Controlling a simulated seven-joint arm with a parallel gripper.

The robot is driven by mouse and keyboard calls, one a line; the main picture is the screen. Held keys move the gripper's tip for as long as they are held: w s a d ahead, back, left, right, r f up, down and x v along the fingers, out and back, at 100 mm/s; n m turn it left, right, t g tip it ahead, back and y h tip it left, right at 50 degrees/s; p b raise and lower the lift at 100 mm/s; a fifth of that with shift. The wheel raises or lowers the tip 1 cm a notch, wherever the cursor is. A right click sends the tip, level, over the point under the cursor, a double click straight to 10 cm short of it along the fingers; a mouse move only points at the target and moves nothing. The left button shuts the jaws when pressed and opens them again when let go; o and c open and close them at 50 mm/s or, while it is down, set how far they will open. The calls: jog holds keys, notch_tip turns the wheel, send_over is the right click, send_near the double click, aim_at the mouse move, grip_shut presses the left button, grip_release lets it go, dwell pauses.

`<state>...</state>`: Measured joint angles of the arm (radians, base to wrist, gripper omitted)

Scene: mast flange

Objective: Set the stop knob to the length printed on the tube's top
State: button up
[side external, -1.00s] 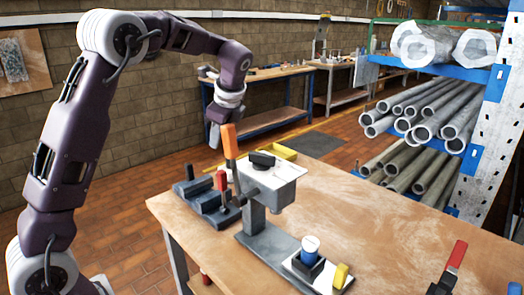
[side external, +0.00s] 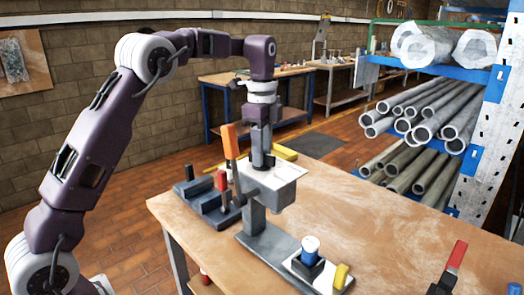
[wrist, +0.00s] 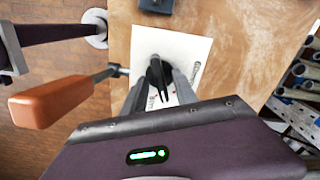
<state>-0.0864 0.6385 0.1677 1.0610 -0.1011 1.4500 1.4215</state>
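A grey stand (side external: 254,218) on the bench carries a white-topped head (side external: 285,176) with an orange-handled lever (side external: 230,142). A black stop knob (wrist: 155,72) is on the white top. My gripper (side external: 262,163) points straight down at the knob, and its fingers stand on either side of it in the wrist view. I cannot tell whether they press on it. The fingers hide much of the knob and part of the printing on the plate. A white and blue tube (side external: 310,246) stands upright in a black holder; its top print is too small to read.
A dark block with a red handle (side external: 221,181) stands left of the stand. A yellow piece (side external: 341,275) is beside the tube holder. Another red-handled tool (side external: 457,254) is at the right front. The right-hand middle of the bench is clear.

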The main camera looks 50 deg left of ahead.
grip_shut()
jog(key=shift+n, duration=0.3)
jog(key=n, duration=1.2)
jog(key=shift+r+n, duration=0.1)
jog(key=shift+n, duration=0.3)
dwell(0.4)
grip_release()
